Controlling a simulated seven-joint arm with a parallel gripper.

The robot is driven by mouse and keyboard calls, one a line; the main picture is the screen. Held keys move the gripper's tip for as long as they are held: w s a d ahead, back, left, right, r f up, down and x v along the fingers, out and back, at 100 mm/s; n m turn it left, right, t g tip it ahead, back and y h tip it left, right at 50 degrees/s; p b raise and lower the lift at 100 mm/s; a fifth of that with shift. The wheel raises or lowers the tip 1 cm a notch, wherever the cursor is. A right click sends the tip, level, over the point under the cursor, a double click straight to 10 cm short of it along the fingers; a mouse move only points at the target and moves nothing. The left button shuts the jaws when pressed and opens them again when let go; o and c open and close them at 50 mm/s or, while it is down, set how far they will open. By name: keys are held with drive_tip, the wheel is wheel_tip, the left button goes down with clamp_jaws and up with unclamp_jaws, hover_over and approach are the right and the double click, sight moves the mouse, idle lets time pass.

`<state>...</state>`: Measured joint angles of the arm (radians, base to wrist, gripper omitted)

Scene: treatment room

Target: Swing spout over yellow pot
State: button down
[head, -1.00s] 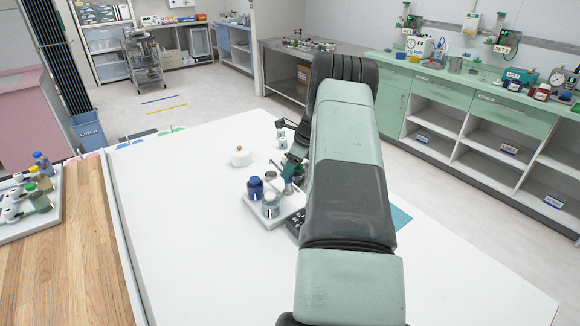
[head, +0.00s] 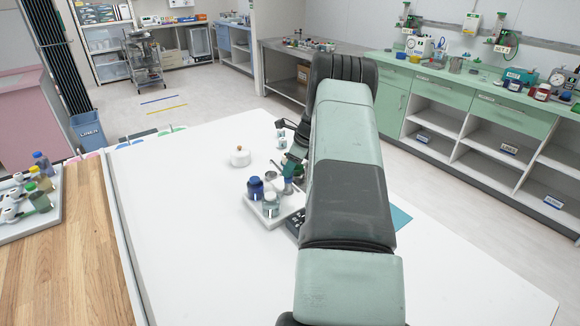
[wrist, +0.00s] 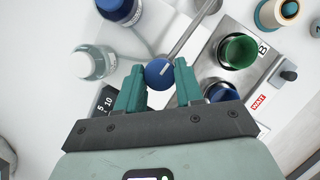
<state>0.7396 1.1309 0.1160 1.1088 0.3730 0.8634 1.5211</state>
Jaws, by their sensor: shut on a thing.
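In the wrist view, the teal fingers of my gripper (wrist: 159,70) stand on either side of a round blue knob (wrist: 159,74) and are shut on it. A thin metal rod (wrist: 187,36), which looks like the spout, runs from beside the knob to the upper right. A green-rimmed pot (wrist: 239,51) and a blue pot (wrist: 222,92) sit in a metal unit (wrist: 207,68) to the right of the fingers. I cannot make out a clearly yellow pot. In the head view, my arm hides most of the gripper and the unit.
A blue bottle (head: 255,189) and a clear jar (head: 270,205) stand on a white tray (head: 268,224) close to my gripper. A white lidded pot (head: 240,158) stands behind them. The white table (head: 190,265) is bare at the front left.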

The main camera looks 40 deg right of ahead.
drive_tip(key=shift+m, duration=0.3)
drive_tip(key=m+h, duration=0.1)
drive_tip(key=m, duration=0.1)
drive_tip(key=m+h, duration=0.1)
drive_tip(key=m, duration=0.1)
drive_tip(key=shift+s+a+m+t, duration=0.1)
drive_tip(key=shift+a+m+t, duration=0.05)
drive_tip(key=shift+m+t, duration=0.15)
drive_tip(key=m+h, duration=0.1)
drive_tip(key=m, duration=0.3)
drive_tip(key=shift+a+m+h, duration=0.15)
drive_tip(key=shift+m+h, duration=0.15)
drive_tip(key=shift+h, duration=0.1)
drive_tip(key=m+h, duration=0.1)
drive_tip(key=m, duration=0.1)
drive_tip(key=m+h, duration=0.1)
drive_tip(key=m, duration=0.2)
drive_tip(key=shift+a, duration=0.1)
drive_tip(key=shift+w+m+g+h, duration=0.1)
drive_tip(key=shift+m+g+h, duration=0.3)
drive_tip(key=shift+m, duration=0.85)
drive_tip(key=shift+w+m+g+h, duration=0.15)
drive_tip(key=shift+m+g, duration=0.35)
drive_tip(key=shift+m, duration=0.75)
drive_tip(key=shift+a, duration=0.1)
drive_tip(key=c, duration=0.7)
unclamp_jaws()
